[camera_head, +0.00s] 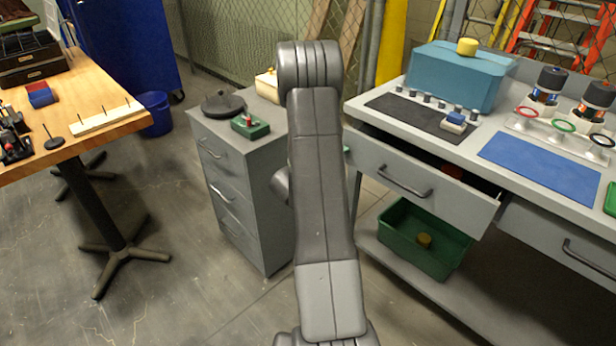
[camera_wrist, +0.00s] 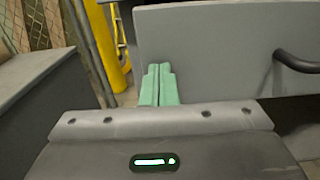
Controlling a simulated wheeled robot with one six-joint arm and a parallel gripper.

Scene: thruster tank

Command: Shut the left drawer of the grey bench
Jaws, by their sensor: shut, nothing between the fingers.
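The left drawer (camera_head: 412,187) of the grey bench (camera_head: 372,108) is pulled partly out in the head view. A dark gap and something red show inside it, behind its front panel. Its dark bar handle (camera_head: 404,183) is on the front. In the wrist view the drawer front (camera_wrist: 215,45) fills the upper right, with the handle (camera_wrist: 297,63) at the right edge. My gripper (camera_wrist: 158,70) has its green fingers together and empty, in front of the left part of the drawer front. I cannot tell whether they touch. My arm mostly hides the gripper in the head view.
A grey cabinet (camera_head: 235,180) stands left of my arm. A green crate (camera_head: 415,240) sits on the shelf below the drawer. The bench's right drawer (camera_head: 560,235) looks shut. A wooden table (camera_head: 95,85) is at the far left, with open floor before it.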

